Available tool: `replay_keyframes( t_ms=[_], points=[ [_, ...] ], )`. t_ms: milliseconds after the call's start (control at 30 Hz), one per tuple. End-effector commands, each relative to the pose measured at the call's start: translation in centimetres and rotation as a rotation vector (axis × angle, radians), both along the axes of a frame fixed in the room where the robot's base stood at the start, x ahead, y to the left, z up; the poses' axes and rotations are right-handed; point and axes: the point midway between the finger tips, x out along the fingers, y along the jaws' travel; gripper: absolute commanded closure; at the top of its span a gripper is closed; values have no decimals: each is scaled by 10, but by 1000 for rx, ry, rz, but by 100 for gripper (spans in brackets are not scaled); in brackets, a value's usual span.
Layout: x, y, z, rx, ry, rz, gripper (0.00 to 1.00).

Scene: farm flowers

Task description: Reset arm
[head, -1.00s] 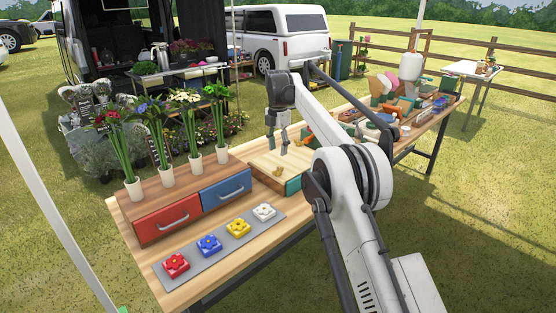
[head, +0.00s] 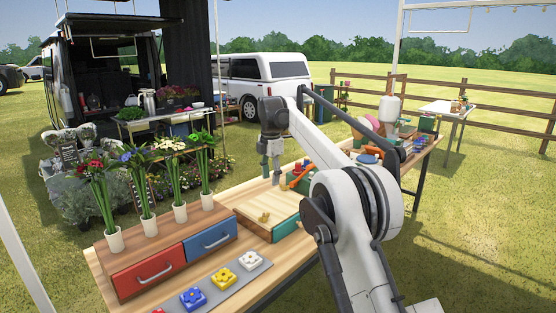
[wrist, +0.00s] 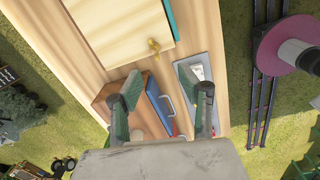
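My gripper (head: 271,181) hangs pointing down above the worktable, near the far side of a pale wooden box (head: 254,207) with a green front. In the wrist view, its two fingers (wrist: 162,108) stand wide apart with nothing between them. A small gold piece on the box lid (head: 264,217) is clear of the fingers. My arm reaches from the lower right and hides part of the table.
Red (head: 148,276) and blue (head: 210,240) drawers stand left of the box, under white vases of flowers (head: 116,241). A grey plate (head: 241,274) with coloured flower tiles lies in front. Tools and orange-and-green items (head: 298,176) crowd the table beyond my gripper.

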Motion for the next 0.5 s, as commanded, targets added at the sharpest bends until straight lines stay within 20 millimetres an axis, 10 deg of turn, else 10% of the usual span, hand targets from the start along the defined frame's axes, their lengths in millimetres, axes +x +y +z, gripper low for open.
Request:
replay_keyframes(
  t_ms=[500],
  points=[
    [-79, -75, 97, 83, -115, -511, 63]
  ],
)
